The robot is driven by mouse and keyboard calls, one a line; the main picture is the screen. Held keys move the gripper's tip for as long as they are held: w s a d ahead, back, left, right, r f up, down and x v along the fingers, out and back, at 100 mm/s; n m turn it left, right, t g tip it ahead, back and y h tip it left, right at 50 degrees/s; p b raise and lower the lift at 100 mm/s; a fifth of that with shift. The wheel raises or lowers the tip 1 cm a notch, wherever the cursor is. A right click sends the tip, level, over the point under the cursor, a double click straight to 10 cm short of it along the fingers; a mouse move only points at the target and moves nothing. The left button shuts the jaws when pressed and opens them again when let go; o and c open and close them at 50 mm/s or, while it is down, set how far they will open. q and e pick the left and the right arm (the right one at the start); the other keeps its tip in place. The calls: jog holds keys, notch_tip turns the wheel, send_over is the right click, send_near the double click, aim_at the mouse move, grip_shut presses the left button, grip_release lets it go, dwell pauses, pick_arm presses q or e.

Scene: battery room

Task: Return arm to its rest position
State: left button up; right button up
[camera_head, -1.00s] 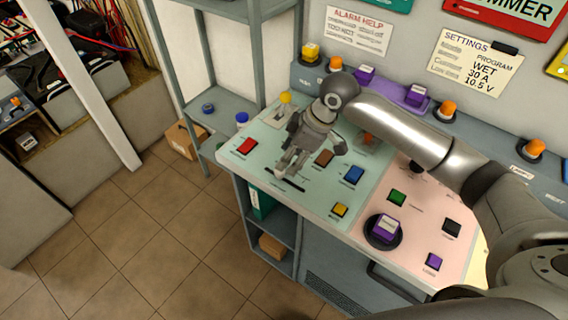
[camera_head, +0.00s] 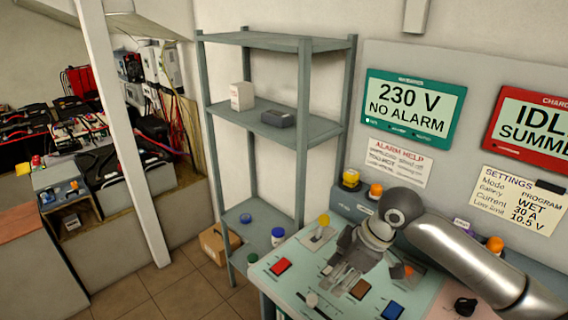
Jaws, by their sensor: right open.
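My right arm reaches in from the right over the control desk (camera_head: 310,262). My right gripper (camera_head: 338,286) points down above the pale green panel, between the red button (camera_head: 280,267) and the brown button (camera_head: 360,289). Its fingers look apart, and nothing shows between them. I cannot tell its exact height above the panel. A blue button (camera_head: 392,311) is at the lower edge of the picture. My left gripper is out of view.
A grey shelf rack (camera_head: 301,100) stands behind the desk, with a white box (camera_head: 242,96) and a dark box (camera_head: 278,119) on it. A cardboard box (camera_head: 218,245) is on the floor. Wall screens read 230 V NO ALARM (camera_head: 413,108) and IDLE (camera_head: 530,125). Tiled floor (camera_head: 165,292) is free at left.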

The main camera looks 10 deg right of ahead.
jog(key=s+a+f+m+t, duration=0.1)
jog(key=s+a+f, duration=0.2)
jog(key=s+f, duration=0.2)
jog(key=s+a+f+m, duration=0.2)
jog(key=s+a+f, duration=0.1)
jog(key=s+f, duration=0.3)
jog(key=s+d+f+m+h, duration=0.2)
jog(key=s+d+m, duration=0.25)
jog(key=s, duration=0.25)
jog(key=s+d+f+m+h, duration=0.2)
jog(key=s+d+f+m, duration=0.1)
jog(key=s+d, duration=0.3)
notch_tip(320, 180, down, 28)
jog(key=s+a+g, duration=0.1)
jog(key=s, duration=0.2)
jog(key=s+d+f+g+b, duration=0.1)
jog(key=s+d+f, duration=0.1)
jog(key=s+f, duration=1.3)
jog(key=shift+s+d+f+n, duration=0.2)
jog(key=shift+s+d+n, duration=0.1)
jog(key=shift+s+n, duration=0.15)
